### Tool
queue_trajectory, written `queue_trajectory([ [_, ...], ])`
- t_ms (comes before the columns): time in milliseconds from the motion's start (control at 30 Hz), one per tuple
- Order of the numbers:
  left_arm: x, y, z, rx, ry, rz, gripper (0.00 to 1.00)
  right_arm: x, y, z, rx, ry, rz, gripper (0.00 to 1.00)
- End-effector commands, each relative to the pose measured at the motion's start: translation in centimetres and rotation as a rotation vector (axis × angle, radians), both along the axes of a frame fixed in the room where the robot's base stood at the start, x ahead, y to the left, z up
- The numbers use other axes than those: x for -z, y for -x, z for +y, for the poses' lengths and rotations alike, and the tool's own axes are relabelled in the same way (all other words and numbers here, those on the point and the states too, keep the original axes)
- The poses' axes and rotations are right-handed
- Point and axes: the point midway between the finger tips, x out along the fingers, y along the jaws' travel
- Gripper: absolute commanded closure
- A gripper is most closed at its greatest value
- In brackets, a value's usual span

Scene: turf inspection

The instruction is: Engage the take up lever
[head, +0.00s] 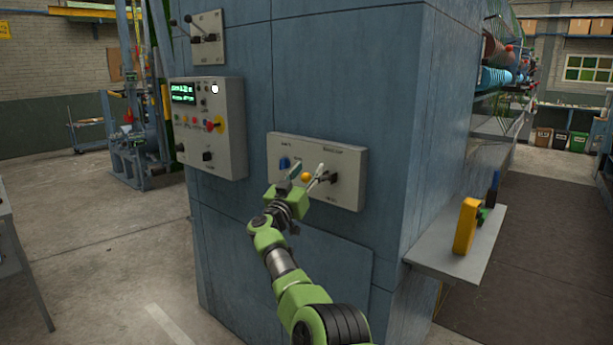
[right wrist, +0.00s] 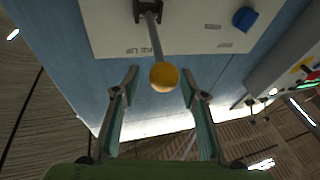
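The take up lever (right wrist: 153,30) is a metal rod with a yellow ball knob (right wrist: 164,77), mounted on a pale control panel (head: 352,160) on the blue machine's side. In the right wrist view, "KE UP" lettering reads upside down beside it. My right gripper (right wrist: 160,74) is open, with a finger on each side of the yellow knob and a visible gap to both. In the head view my right gripper (head: 308,168) is in front of the panel, and the knob (head: 305,177) shows between its fingers. My left gripper is not in view.
A blue knob (head: 284,163) is on the same panel, left of the lever. A control box (head: 228,130) with a green display and buttons is up and left. A shelf (head: 440,252) with a yellow object (head: 466,226) juts out at right.

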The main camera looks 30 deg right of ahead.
Motion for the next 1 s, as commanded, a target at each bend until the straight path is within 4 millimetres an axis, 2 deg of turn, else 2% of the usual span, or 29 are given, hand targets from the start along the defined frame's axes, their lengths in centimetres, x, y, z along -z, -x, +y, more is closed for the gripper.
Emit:
queue_trajectory([
  [467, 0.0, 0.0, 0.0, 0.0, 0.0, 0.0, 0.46, 1.0, 0.2, 0.7, -0.005, -0.007, 0.008, 0.61],
  [733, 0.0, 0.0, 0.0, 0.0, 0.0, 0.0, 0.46, 1.7, 1.7, 2.2, -0.003, -0.009, 0.008, 0.61],
  [1000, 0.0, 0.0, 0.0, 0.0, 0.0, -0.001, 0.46, 2.4, 3.6, 4.7, -0.003, -0.007, 0.007, 0.61],
])
